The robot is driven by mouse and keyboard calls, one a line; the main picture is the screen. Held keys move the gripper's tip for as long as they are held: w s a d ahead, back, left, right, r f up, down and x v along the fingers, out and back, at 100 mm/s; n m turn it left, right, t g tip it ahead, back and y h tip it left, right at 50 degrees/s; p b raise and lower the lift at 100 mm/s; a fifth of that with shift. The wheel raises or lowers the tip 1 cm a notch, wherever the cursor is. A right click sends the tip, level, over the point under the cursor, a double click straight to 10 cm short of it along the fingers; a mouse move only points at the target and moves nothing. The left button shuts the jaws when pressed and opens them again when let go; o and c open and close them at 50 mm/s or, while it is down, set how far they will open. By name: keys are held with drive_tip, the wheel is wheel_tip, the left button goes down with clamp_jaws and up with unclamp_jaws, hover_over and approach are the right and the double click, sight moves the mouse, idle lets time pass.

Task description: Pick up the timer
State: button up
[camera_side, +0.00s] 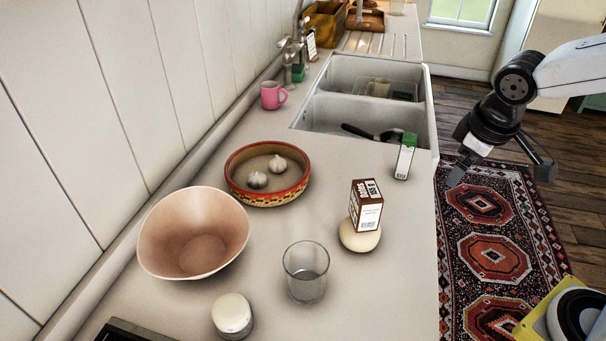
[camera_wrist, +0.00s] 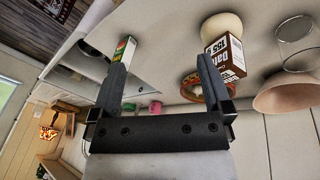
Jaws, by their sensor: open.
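No thing in view is plainly marked as a timer. A small white round-topped object (camera_side: 232,314) stands near the front edge of the side view; I cannot tell whether it is the timer. A cream rounded object (camera_side: 359,238) sits at the brown-and-white box (camera_side: 367,204); it also shows in the wrist view (camera_wrist: 222,27). I cannot tell whether the box rests on it or stands in front of it. My gripper (camera_side: 502,165) is open and empty, to the right of the counter and apart from everything. Its two fingers show in the wrist view (camera_wrist: 167,55).
A clear glass (camera_side: 306,283), a pinkish bowl (camera_side: 160,245), a patterned dish (camera_side: 238,190) with garlic, and a green-and-white carton (camera_side: 404,160) stand on the counter (camera_side: 400,290). A sink (camera_side: 428,105) and pink mug (camera_side: 269,96) are farther back. The front-right counter is clear.

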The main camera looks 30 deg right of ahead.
drive_tip(key=w+a+n+t, duration=0.2)
drive_tip(key=a+n, duration=0.2)
drive_tip(key=n, duration=0.3)
drive_tip(key=w+a+r+n+t, duration=0.1)
drive_tip(key=w+a+n+t, duration=0.2)
drive_tip(key=a+n, duration=0.2)
drive_tip(key=w+a+n+t+h, duration=0.1)
drive_tip(key=w+a+n+t, duration=0.2)
drive_tip(key=n, duration=0.6)
drive_tip(key=shift+w+a+r, duration=0.1)
drive_tip(key=shift+a+r, duration=0.05)
drive_tip(key=shift+a, duration=0.45)
drive_tip(key=shift+w+a+r, duration=0.1)
drive_tip(key=shift+a+r, duration=0.05)
drive_tip(key=shift+a, duration=0.4)
drive_tip(key=s+a+n+t+y, duration=0.2)
drive_tip(key=a+n+y, duration=0.3)
drive_tip(key=a+n, duration=0.65)
drive_tip(key=n+g+y, duration=0.2)
drive_tip(key=n+y, duration=0.3)
drive_tip(key=n, duration=0.3)
hover_over(248, 317)
drive_tip(key=s+d, duration=0.3)
drive_tip(key=f, duration=1.7)
drive_tip(key=shift+s+a+f, duration=0.1)
drive_tip(key=shift+s+a, duration=0.05)
drive_tip(key=shift+a, duration=0.15)
drive_tip(key=shift+f+y, duration=0.3)
drive_tip(key=shift+x, duration=1.3)
